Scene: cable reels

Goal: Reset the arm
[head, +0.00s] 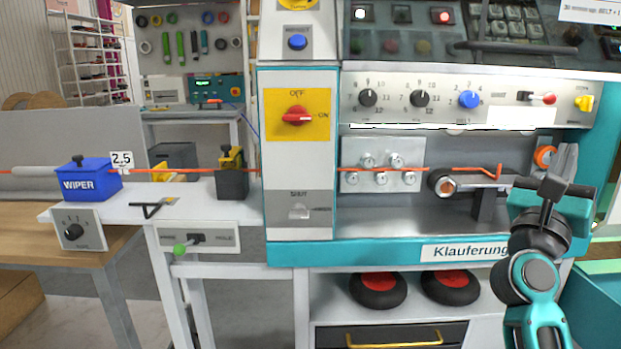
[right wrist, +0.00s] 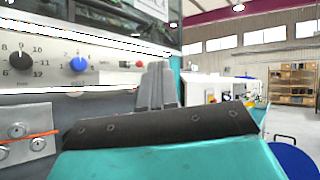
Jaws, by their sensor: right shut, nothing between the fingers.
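My right gripper (head: 566,160) is in front of the right end of the teal and white machine (head: 402,250), at the right of the head view. Its grey fingers point up and away and are together with nothing between them. They also show in the right wrist view (right wrist: 158,85), in front of the machine's panel edge. My right arm (head: 537,285) comes up from the lower right. My left gripper is out of view.
An orange cable (head: 350,167) runs from the blue WIPER block (head: 92,181) through rollers (head: 381,178) to a bent end near my right gripper. Knobs (head: 420,99) line the panel above. A teal surface (head: 597,285) lies at the lower right.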

